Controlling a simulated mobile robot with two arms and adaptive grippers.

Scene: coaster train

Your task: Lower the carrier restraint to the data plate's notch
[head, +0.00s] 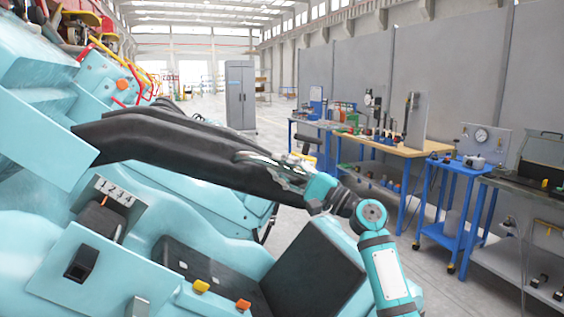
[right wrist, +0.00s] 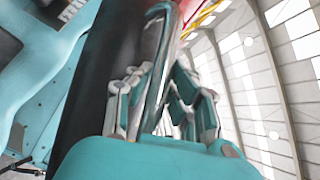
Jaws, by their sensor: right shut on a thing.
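The carrier restraint (head: 190,145) is a long black padded bar, hinged at the teal carrier on the left and sloping slightly down to the right, raised above the seat. The data plate (head: 122,193) is a small grey plate marked 1 to 4 on the teal housing below the hinge end; a thin dark pointer with an orange tip stands beside it. My right gripper (head: 285,168) is at the restraint's far end. In the right wrist view its fingers (right wrist: 165,95) close around a grey metal handle (right wrist: 158,50) beside the black padding (right wrist: 92,85). My left gripper is out of view.
The black seat (head: 315,270) and teal carrier shell (head: 190,205) lie below the restraint. Workbenches (head: 385,145) with tools and a blue cart (head: 462,180) stand at the right. A grey cabinet (head: 240,95) stands farther back. The floor between is clear.

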